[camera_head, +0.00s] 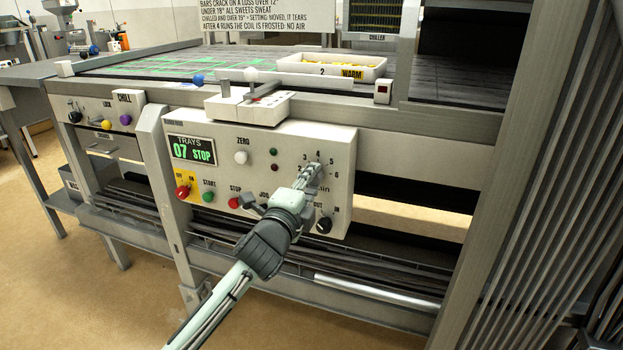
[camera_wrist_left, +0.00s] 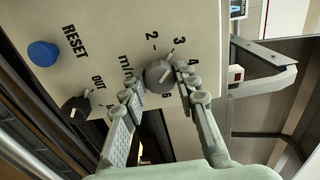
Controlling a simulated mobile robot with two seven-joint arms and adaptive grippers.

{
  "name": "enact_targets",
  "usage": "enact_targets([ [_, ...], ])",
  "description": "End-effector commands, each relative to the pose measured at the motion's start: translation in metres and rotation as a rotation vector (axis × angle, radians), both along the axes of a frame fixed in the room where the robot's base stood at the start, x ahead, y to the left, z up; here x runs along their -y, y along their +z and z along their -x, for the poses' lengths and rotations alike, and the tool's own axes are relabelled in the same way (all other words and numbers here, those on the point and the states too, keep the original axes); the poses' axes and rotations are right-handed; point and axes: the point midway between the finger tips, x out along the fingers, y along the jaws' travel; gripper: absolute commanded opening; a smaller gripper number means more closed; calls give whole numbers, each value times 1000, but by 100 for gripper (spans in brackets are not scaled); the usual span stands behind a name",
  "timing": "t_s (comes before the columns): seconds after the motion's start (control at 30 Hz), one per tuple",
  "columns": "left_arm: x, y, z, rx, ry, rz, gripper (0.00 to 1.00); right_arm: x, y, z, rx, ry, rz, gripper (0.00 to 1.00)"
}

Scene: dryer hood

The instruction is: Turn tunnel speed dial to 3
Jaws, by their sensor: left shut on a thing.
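The tunnel speed dial (camera_wrist_left: 158,77) is a dark grey round knob on the white control panel (camera_head: 260,150), with numbers around it. My left gripper (camera_head: 307,180) reaches the dial from the front and largely hides it in the head view. In the left wrist view my left gripper (camera_wrist_left: 160,85) has one finger on each side of the dial and is shut on it. The light pointer mark on the dial points roughly toward the 3, as far as the small picture shows. My right gripper is not in view.
Near the dial are the IN/OUT knob (camera_head: 324,225), the blue RESET button (camera_wrist_left: 43,54) and the red STOP button (camera_head: 233,203). A TRAYS display (camera_head: 192,150) reads 07 STOP. A white tray marked WARM (camera_head: 330,69) sits on the conveyor above. A ribbed metal post stands at the right.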

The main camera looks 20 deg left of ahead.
Motion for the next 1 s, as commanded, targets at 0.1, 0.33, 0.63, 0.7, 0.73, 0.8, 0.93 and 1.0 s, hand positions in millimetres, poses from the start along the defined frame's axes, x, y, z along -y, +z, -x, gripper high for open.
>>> enact_targets([
  [0.1,0,-1,0,-1,-1,7,1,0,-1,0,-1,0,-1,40],
  [0.33,0,-1,0,-1,-1,8,1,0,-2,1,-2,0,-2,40],
  [0.63,0,-1,0,-1,0,7,51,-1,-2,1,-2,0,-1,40],
  [0.7,0,-1,0,-1,0,7,51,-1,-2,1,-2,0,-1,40],
  [0.73,0,0,0,-1,0,6,51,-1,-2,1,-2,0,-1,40],
  [0.8,0,0,0,-1,0,6,51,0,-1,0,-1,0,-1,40],
  [0.93,0,-1,4,-1,0,6,51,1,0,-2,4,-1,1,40],
  [1.0,0,-1,11,-2,-1,5,51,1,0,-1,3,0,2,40],
])
